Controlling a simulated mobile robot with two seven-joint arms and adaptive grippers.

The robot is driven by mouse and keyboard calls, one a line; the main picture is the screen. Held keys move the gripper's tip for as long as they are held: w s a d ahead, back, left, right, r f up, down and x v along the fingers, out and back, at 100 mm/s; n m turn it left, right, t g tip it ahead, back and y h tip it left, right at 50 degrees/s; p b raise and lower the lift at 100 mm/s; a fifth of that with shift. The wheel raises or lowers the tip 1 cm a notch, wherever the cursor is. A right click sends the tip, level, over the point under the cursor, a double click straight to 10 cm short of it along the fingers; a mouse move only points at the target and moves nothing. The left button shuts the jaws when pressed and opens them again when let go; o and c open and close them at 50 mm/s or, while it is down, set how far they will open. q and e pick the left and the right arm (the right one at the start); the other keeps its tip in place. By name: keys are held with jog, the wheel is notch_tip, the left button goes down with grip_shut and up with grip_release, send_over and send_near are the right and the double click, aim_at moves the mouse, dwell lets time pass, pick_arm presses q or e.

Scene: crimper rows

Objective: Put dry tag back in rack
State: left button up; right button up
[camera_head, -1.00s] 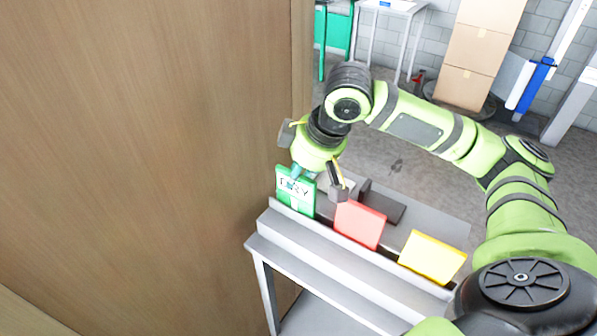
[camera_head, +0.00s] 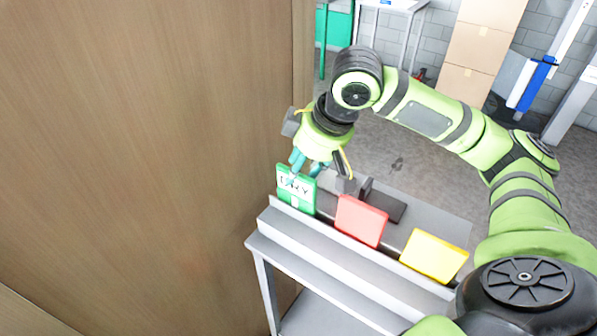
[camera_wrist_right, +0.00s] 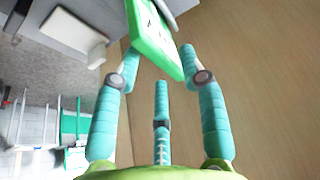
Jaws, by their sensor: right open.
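The green tag (camera_head: 297,197) with "DRY" on its white label stands at the left end of the grey rack (camera_head: 330,252), its lower edge behind the front ledge. My right gripper (camera_head: 320,166) is open just above and behind the tag, with a teal finger close to its top edge. In the right wrist view the green tag (camera_wrist_right: 150,38) lies between and beyond the spread fingertips of the gripper (camera_wrist_right: 160,58). I cannot tell whether any finger touches it. My left gripper is not in view.
A red tag (camera_head: 360,222) and a yellow tag (camera_head: 433,256) stand farther right in the rack. A wooden panel (camera_head: 150,150) rises close on the left. Cardboard boxes (camera_head: 478,55) stand at the back. The floor behind the rack is clear.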

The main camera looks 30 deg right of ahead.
jog(key=v, duration=1)
jog(key=shift+f, duration=0.1)
